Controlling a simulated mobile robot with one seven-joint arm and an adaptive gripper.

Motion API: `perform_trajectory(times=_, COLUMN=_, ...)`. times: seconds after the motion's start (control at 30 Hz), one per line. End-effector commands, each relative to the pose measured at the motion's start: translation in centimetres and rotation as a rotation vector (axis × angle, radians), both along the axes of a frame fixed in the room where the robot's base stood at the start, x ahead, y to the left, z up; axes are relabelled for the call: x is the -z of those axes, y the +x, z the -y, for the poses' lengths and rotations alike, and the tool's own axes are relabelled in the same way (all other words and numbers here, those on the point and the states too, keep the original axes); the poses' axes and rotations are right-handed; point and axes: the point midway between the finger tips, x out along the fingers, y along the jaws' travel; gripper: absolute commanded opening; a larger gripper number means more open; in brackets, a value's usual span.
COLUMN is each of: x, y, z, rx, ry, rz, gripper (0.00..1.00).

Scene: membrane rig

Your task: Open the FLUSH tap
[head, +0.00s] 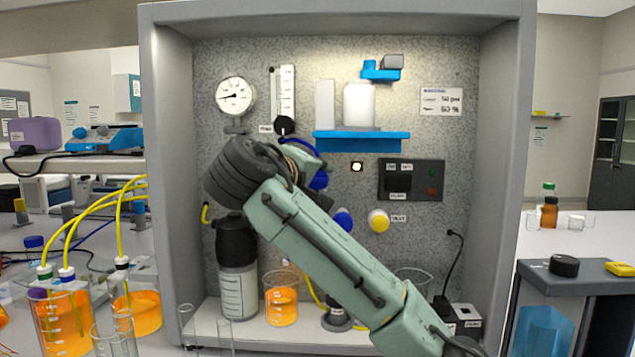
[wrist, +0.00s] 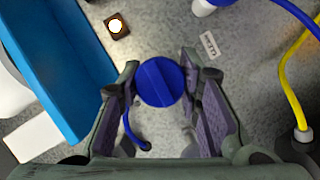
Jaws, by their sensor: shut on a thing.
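In the wrist view a round blue tap knob (wrist: 161,82) with a ridge across its face sits between the two fingers of my gripper (wrist: 158,88). The fingers are closed on its sides. A small label (wrist: 210,44) is on the panel beside it, too small to read surely. In the head view my arm covers most of the gripper and the tap; a blue part (head: 318,179) shows just past the wrist. Whether this tap is the FLUSH one cannot be read clearly.
A blue shelf (head: 360,142) with white containers is close above my gripper. A lit lamp (head: 357,167) and a black switch box (head: 411,180) are to the right. Another blue knob (head: 343,219) and a yellow knob (head: 378,220) are lower. Beakers stand on the rig floor.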

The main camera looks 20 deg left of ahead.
Motion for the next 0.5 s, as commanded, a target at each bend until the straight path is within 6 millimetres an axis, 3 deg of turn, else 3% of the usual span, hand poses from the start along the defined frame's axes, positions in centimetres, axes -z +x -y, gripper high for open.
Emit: perform_trajectory(times=0.5, x=0.03, y=0.01, z=0.0, rx=0.0, ry=-0.058, rz=0.017, gripper=0.04)
